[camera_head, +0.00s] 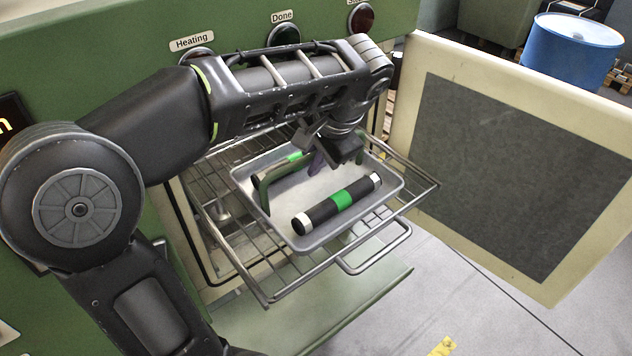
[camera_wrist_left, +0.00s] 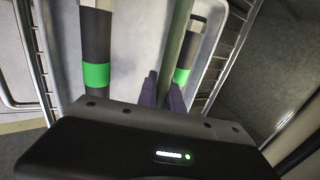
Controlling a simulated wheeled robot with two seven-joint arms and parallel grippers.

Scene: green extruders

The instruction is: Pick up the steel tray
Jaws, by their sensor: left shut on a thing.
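The shallow steel tray (camera_head: 289,192) is over the pulled-out wire rack; I cannot tell whether it touches the rack. A green bar-like handle (camera_head: 263,194) spans the tray. My left gripper (camera_head: 319,161) reaches down from above with its purple fingers shut on this handle. In the left wrist view the handle (camera_wrist_left: 177,45) passes between the fingers (camera_wrist_left: 163,90). A black cylinder with a green band (camera_head: 341,202) lies in the tray at the front. A second one (camera_head: 297,157) lies behind the handle, partly hidden. My right gripper is not in view.
The wire rack (camera_head: 254,273) extends from the green oven (camera_head: 120,45). The open oven door (camera_head: 425,110) stands close on the right. A blue drum (camera_head: 570,52) is farther back. The grey floor (camera_head: 450,300) at lower right is mostly clear.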

